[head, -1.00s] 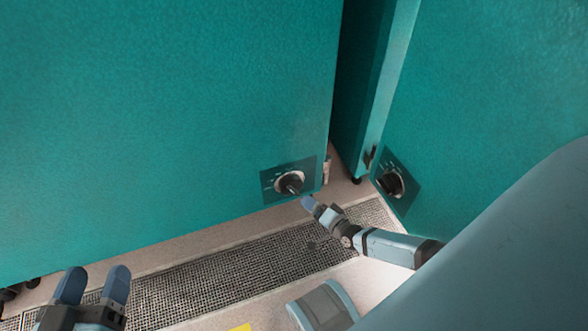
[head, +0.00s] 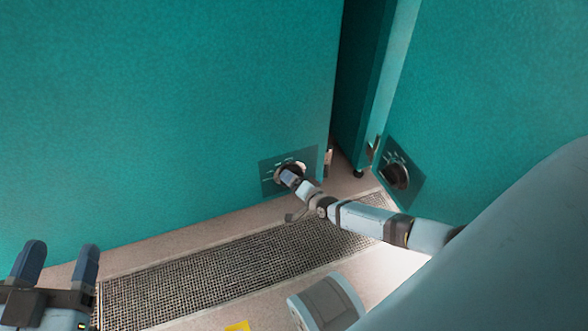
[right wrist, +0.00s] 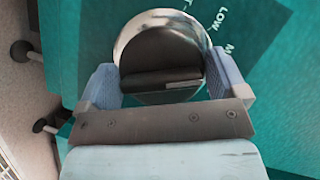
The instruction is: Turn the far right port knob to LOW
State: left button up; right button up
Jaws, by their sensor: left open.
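A round black knob with a silvery ring (head: 299,167) sits on a dark label plate (head: 268,180), low on the left teal chamber near its right edge. My right gripper (head: 289,178) is at this knob and partly hides it. In the right wrist view the open fingers stand on either side of the knob (right wrist: 160,50); whether they touch it I cannot tell. The word LOW shows on the plate at upper right there. A second black knob (head: 395,176) is on the right chamber's plate. My left gripper (head: 58,262) is open and empty at lower left.
A metal floor grating (head: 190,278) runs in front of the left chamber. A narrow gap with a dark teal panel (head: 362,90) separates the two chambers. A yellow patch (head: 237,327) shows on the floor at the bottom.

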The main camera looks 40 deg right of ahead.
jog(key=c, duration=0.4)
jog(key=shift+r+n+p, duration=0.25)
jog(key=shift+n+p, duration=0.15)
jog(key=shift+p, duration=1)
jog(key=shift+n+g+h+p, duration=0.45)
jog(key=shift+n+p, duration=0.25)
jog(key=shift+p, duration=0.35)
jog(key=shift+n+g+h+p, duration=0.3)
jog(key=shift+n+p, duration=0.3)
jog(key=shift+p, duration=0.5)
pick_arm(q)
jog(key=shift+s+d+r+n+g+y+p, duration=0.25)
jog(key=shift+s+n, duration=0.25)
jog(key=shift+n, duration=0.25)
jog(key=shift+s+d+r+n+g+y+p, duration=0.15)
jog(key=shift+s+d+r+n, duration=0.25)
jog(key=shift+n, duration=0.4)
jog(key=shift+s+d+r+n+g+y+p, duration=0.2)
jog(key=shift+s+d+r+n, duration=0.1)
jog(key=shift+s+n, duration=0.35)
pick_arm(e)
jog(key=shift+f+n+h, duration=0.25)
jog(key=shift+n, duration=0.25)
pick_arm(q)
jog(key=shift+w, duration=0.1)
pick_arm(e)
jog(key=o, duration=0.7)
jog(key=shift+c, duration=0.2)
